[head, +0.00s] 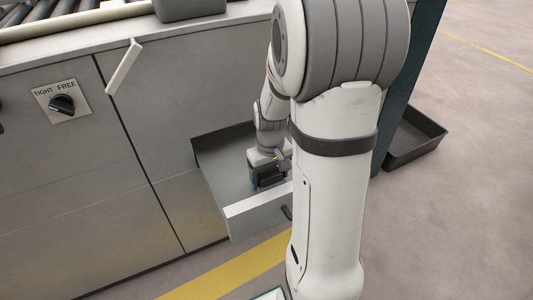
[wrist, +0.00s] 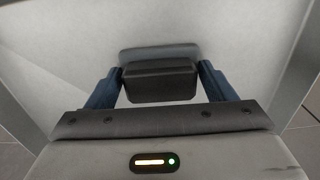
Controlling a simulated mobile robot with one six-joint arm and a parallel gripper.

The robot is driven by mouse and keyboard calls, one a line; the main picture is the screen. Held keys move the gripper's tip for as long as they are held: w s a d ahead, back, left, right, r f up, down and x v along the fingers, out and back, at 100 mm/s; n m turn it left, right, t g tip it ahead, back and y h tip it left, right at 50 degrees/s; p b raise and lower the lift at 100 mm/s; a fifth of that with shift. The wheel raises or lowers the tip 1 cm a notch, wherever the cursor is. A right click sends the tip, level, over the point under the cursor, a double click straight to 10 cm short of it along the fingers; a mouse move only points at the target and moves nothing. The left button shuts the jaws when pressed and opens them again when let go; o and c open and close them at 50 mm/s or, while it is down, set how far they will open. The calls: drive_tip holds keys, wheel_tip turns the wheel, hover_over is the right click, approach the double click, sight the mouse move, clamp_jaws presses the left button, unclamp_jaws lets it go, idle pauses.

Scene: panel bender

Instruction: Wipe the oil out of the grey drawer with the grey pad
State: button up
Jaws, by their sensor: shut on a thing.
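The grey drawer (head: 222,177) is pulled open from the machine front, and its floor fills most of the wrist view (wrist: 235,45). My gripper (head: 265,180) is down inside the drawer, near its front wall. In the wrist view its two blue fingers are shut on the dark block-like grip (wrist: 160,85) of the grey pad. The pad's grey lower part (wrist: 160,52) shows just beyond the grip, close above or on the drawer floor; I cannot tell if it touches. I see no clear oil patch. The floor under the pad and gripper is hidden.
My arm covers the drawer's right end in the head view. A TIGHT/FREE knob (head: 62,104) and a pale lever (head: 123,67) are on the machine front at left. A dark open tray (head: 415,138) lies on the floor at right.

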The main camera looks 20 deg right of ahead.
drive_tip(key=shift+a+r+p, duration=0.25)
drive_tip(key=shift+r+p, duration=0.15)
drive_tip(key=shift+p, duration=0.1)
wheel_tip(320, 180, up, 2)
drive_tip(key=shift+w+r+p, duration=0.1)
drive_tip(key=shift+p, duration=0.2)
drive_tip(key=shift+r+p, duration=2.4)
drive_tip(key=shift+r, duration=0.25)
